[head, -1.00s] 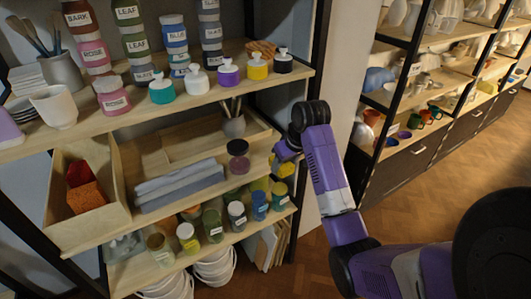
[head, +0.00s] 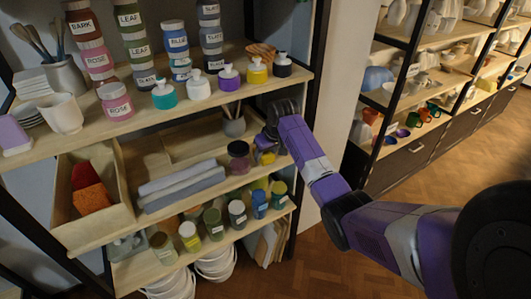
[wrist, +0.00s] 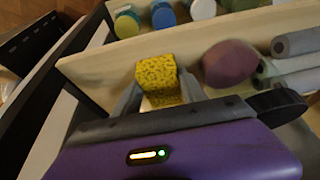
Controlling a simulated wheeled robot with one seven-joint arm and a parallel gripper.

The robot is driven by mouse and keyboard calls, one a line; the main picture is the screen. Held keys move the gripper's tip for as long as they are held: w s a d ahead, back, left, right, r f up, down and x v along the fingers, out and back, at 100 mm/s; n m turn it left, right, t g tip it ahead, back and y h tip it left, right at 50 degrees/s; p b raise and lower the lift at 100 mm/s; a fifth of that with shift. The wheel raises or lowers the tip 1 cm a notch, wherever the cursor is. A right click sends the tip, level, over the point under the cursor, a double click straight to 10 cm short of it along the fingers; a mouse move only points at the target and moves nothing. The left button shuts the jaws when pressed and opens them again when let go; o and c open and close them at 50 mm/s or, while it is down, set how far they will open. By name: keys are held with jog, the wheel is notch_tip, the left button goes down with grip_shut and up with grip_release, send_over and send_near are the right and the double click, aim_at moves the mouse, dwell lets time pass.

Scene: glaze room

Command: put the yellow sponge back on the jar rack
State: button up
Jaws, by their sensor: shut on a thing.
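The yellow sponge (wrist: 157,75) is a speckled block between my two fingers in the wrist view. My gripper (wrist: 158,92) is shut on it. In the head view my gripper (head: 266,142) is at the right end of the middle shelf of the jar rack (head: 218,188), and the sponge (head: 267,158) shows just below it, partly hidden.
Rolled grey towels (head: 180,185) and a wooden bin (head: 62,215) with red and orange blocks share the middle shelf. Several jars (head: 237,213) stand below. Squeeze bottles (head: 257,72) stand above. A dark rack post (head: 314,110) is close to my arm. A bowl of tools (head: 234,124) is behind.

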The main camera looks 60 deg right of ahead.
jog(key=shift+f, duration=0.1)
jog(key=shift+f, duration=0.1)
jog(key=o, duration=1.3)
jog(key=b+v, duration=0.1)
jog(key=v, duration=1.1)
jog(key=shift+r, duration=0.2)
